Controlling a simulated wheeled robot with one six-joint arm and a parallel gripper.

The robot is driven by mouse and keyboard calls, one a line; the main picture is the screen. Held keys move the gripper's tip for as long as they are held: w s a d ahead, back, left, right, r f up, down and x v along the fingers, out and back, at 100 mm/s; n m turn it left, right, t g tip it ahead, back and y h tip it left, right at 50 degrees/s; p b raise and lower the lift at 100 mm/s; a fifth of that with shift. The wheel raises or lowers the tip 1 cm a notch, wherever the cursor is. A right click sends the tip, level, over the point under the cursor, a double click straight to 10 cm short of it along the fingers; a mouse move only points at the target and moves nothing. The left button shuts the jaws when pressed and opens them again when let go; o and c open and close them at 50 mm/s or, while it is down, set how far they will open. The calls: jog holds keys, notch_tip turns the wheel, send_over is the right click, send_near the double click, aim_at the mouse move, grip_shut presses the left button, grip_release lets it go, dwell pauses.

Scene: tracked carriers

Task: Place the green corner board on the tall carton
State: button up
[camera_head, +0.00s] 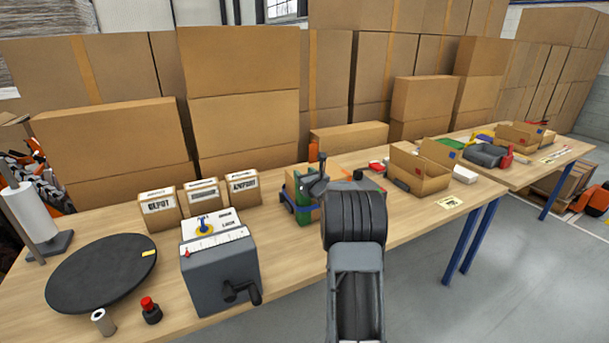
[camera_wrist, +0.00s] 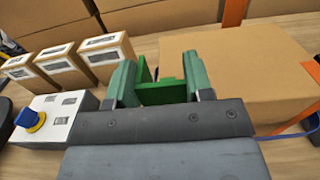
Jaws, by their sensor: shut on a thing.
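My gripper (camera_wrist: 162,78) has green fingers closed on the green corner board (camera_wrist: 163,93), a bright green angled piece between them. In the head view my gripper (camera_head: 305,190) is at mid table, partly behind my arm. A brown carton (camera_wrist: 245,70) with an orange strip at its right edge lies just beyond and to the right of the fingers in the wrist view. In the head view the carton (camera_head: 345,168) is largely hidden by my arm. I cannot tell whether the board touches it, or whether it is the tall carton.
Several small labelled boxes (camera_head: 200,197) and a grey crank box (camera_head: 220,265) stand to the left. A black turntable (camera_head: 100,272) and a paper roll (camera_head: 30,212) are further left. An open carton (camera_head: 420,172) stands to the right. Large cartons (camera_head: 240,85) line the back.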

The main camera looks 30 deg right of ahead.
jog(key=shift+f, duration=0.1)
jog(key=o, duration=1.2)
jog(key=shift+c, duration=0.2)
jog(key=shift+r, duration=0.25)
jog(key=s+a+b, duration=0.1)
jog(key=s+b, duration=0.2)
jog(key=s, duration=0.9)
jog(key=shift+a+f, duration=0.15)
jog(key=shift+a, duration=0.2)
